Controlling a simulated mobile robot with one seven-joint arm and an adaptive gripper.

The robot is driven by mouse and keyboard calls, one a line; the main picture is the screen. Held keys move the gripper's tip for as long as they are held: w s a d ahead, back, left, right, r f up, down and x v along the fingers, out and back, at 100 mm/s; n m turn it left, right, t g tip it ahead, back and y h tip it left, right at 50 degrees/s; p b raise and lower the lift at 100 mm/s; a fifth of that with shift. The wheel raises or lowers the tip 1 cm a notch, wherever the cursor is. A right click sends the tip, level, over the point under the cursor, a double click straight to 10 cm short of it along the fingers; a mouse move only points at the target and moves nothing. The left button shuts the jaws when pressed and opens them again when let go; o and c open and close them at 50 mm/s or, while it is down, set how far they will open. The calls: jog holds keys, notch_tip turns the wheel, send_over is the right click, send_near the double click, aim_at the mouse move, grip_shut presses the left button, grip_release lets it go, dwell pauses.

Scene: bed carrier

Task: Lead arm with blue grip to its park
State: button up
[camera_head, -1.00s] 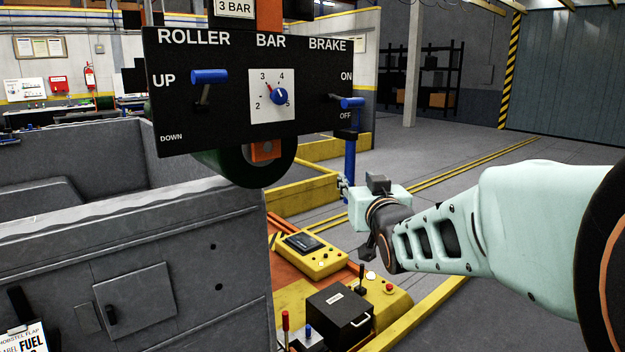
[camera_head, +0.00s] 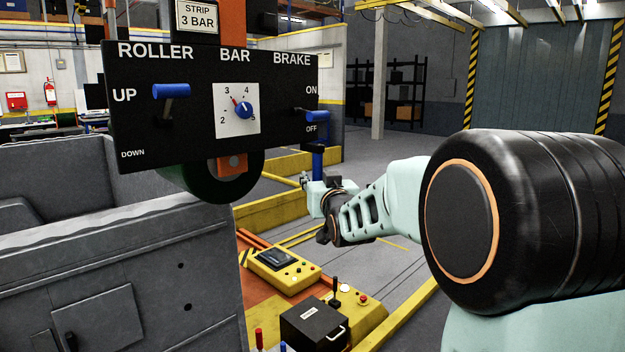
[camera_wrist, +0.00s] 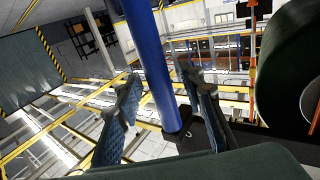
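The blue grip (camera_head: 318,160) is an upright blue bar below the right end of the black control panel. In the wrist view the blue grip (camera_wrist: 155,70) runs between my two fingers, its lower end at a black block (camera_wrist: 205,132). My gripper (camera_head: 306,181) is at the lower part of the bar. In the wrist view my gripper (camera_wrist: 165,88) is open, with a finger on each side of the bar and gaps visible. I cannot tell whether either finger touches it. The arm carrying the grip is mostly hidden behind the panel. I cannot make out its park.
The control panel (camera_head: 205,110) has a blue roller lever (camera_head: 171,91), a dial (camera_head: 242,110) and a blue brake lever (camera_head: 317,116). A grey machine housing (camera_head: 120,250) stands at left. A yellow console (camera_head: 284,271) and black box (camera_head: 314,324) sit below. Open floor lies behind, right of the panel.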

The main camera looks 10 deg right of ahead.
jog(key=shift+w, duration=0.2)
grip_shut()
dwell(0.4)
